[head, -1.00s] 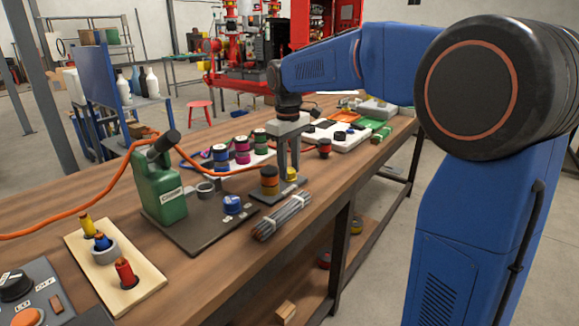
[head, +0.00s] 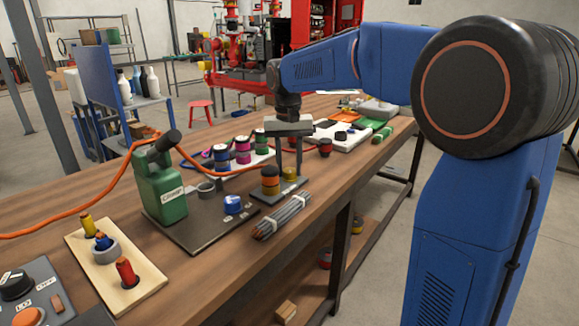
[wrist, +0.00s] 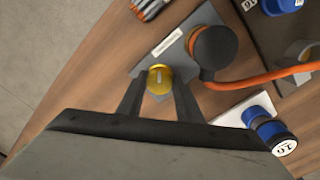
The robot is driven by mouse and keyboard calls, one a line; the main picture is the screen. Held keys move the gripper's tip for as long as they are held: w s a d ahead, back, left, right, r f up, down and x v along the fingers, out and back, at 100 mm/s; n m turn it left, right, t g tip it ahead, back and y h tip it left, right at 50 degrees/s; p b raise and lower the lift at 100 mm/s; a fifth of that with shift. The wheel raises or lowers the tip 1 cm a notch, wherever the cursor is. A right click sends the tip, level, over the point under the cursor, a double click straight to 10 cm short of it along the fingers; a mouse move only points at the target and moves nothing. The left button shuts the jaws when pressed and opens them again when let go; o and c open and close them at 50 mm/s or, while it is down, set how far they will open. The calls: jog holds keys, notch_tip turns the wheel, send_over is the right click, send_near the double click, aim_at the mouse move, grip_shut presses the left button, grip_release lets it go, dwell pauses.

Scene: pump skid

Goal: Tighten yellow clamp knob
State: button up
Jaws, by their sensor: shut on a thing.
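The yellow clamp knob (wrist: 159,79) stands at the edge of a small grey labelled plate (wrist: 178,42) in the wrist view, with a pale line across its top. In the head view the knob (head: 290,174) is small and partly covered by a finger. My gripper (wrist: 159,82) points down, with one finger on each side of the knob, and is shut on it. In the head view my gripper (head: 288,170) stands over the grey plate (head: 265,196) on the wooden bench. The knob's threads and what it clamps are hidden.
A black-and-orange cylinder (head: 270,181) stands close beside the knob on the same plate. A bundle of grey rods (head: 282,216) lies in front. An orange hose (wrist: 275,77) runs nearby.

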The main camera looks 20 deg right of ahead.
aim_at(288, 170)
jog(key=shift+m, duration=0.5)
jog(key=o, duration=1)
jog(key=shift+o, duration=0.2)
jog(key=shift+r, duration=0.15)
notch_tip(288, 170, up, 17)
jog(key=shift+a, duration=0.2)
jog(key=s+d+f+n+t, duration=0.1)
jog(key=s+d+f, duration=0.3)
jog(key=s, duration=0.5)
jog(key=s+d+f+n+t, duration=0.1)
jog(key=s+f, duration=0.5)
jog(key=s, duration=0.4)
jog(key=s+d+f+n+t, duration=0.1)
jog(key=s+d+f+t, duration=0.1)
jog(key=s+f, duration=1.2)
notch_tip(288, 170, down, 3)
jog(key=shift+d+n+t, duration=0.3)
jog(key=shift+n+t, duration=0.1)
